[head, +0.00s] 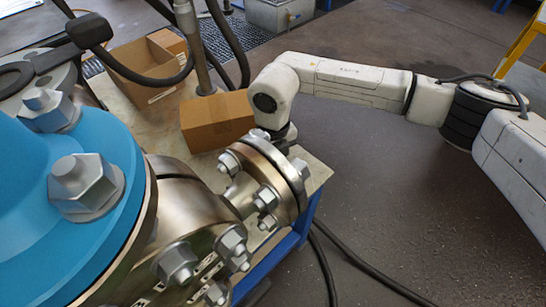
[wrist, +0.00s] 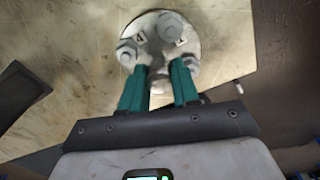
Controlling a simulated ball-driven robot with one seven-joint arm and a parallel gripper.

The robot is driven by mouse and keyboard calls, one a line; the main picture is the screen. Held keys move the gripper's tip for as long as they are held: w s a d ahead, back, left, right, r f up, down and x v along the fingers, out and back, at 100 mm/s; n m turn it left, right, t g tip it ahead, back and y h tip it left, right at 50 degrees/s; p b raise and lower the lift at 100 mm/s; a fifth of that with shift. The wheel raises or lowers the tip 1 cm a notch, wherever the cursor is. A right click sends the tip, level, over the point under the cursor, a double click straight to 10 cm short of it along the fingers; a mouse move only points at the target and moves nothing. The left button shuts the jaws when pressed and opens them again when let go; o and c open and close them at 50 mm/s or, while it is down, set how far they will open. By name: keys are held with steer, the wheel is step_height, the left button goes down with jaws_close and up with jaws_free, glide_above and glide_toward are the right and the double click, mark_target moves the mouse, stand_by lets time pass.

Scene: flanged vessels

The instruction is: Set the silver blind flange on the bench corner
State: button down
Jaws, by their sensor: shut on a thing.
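The silver blind flange (wrist: 152,32) is a round grey disc with raised bolt-like knobs, in the top middle of the wrist view. My gripper (wrist: 172,66) is shut on it, with its two teal fingers reaching onto the disc's near part. The bench (wrist: 70,60) has a worn, pale top that lies under the disc, and its right edge is close to the disc. I cannot tell whether the disc touches the top. In the head view, my wrist comes down over the bench (head: 318,172) near its corner. The vessel's bolted flange hides the fingers and most or all of the held flange.
The bolted nozzle flange (head: 275,180) stands close in front of my wrist. The large blue flange (head: 65,195) fills the left. A cardboard box (head: 217,122) sits beside my wrist, and an open box (head: 145,68) is farther back. Open floor (head: 410,210) lies to the right.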

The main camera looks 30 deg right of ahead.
steer(key=shift+f, duration=0.35)
stand_by(0.3)
steer(key=shift+c, duration=1.3)
jaws_free()
steer(key=shift+f, duration=0.1)
steer(key=shift+r+p, duration=2.65)
steer(key=shift+r, duration=0.9)
steer(key=shift+d, duration=0.1)
